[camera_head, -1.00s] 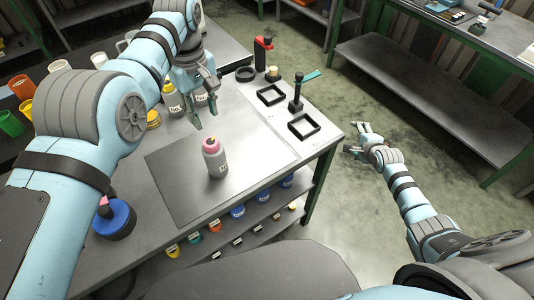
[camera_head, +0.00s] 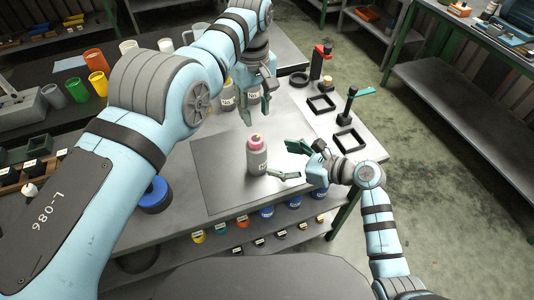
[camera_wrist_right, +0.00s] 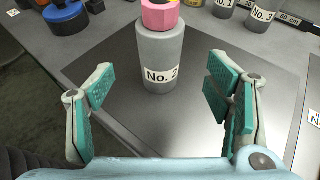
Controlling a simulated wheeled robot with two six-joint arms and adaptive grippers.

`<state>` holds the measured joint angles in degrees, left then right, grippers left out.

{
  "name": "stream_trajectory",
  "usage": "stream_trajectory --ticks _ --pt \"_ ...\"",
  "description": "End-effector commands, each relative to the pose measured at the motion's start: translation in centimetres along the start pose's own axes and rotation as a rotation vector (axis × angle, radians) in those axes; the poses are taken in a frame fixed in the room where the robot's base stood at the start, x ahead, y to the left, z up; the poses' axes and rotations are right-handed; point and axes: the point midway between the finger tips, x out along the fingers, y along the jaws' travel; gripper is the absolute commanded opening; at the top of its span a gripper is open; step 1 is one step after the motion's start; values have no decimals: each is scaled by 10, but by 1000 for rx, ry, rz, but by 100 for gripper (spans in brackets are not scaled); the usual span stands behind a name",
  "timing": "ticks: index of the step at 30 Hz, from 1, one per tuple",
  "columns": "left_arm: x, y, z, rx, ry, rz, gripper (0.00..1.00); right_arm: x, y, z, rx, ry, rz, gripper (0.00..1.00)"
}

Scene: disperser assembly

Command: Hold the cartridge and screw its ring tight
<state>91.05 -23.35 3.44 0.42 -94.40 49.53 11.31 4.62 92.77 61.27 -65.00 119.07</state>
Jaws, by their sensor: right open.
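The cartridge (camera_head: 257,160) is a grey bottle with a pink ring (camera_head: 256,141) on top. It stands upright on a grey mat (camera_head: 218,178). In the right wrist view the cartridge (camera_wrist_right: 160,55) carries a "No. 2" label, and its pink ring (camera_wrist_right: 159,14) is cut off by the top edge. My right gripper (camera_head: 281,161) is open beside the cartridge, jaws pointing at it; its teal pads show on both sides of the bottle in the wrist view, apart from it. My left gripper (camera_head: 258,105) is open and empty above and behind the cartridge, jaws pointing down.
More grey labelled bottles (camera_head: 227,98) stand behind, near my left gripper. Black square frames (camera_head: 321,104) and a small stand with a teal lever (camera_head: 350,103) are at the back right. A blue-and-black round object (camera_head: 154,195) is at left. The mat around the cartridge is clear.

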Motion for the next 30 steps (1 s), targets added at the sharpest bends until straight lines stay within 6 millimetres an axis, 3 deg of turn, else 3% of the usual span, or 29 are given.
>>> stream_trajectory --ticks 3,9,14,21,30 --pt "0 0 0 0 0 0 33 35 1 2 4 -3 3 73" --pt "0 0 0 0 0 0 33 78 0 0 1 -1 0 73" --pt "0 0 0 0 0 0 33 91 0 0 -2 1 -1 73" --pt "0 0 0 0 0 0 33 92 -1 0 -2 1 -2 71" --pt "0 0 0 0 0 0 33 92 -1 0 -2 1 -2 23"
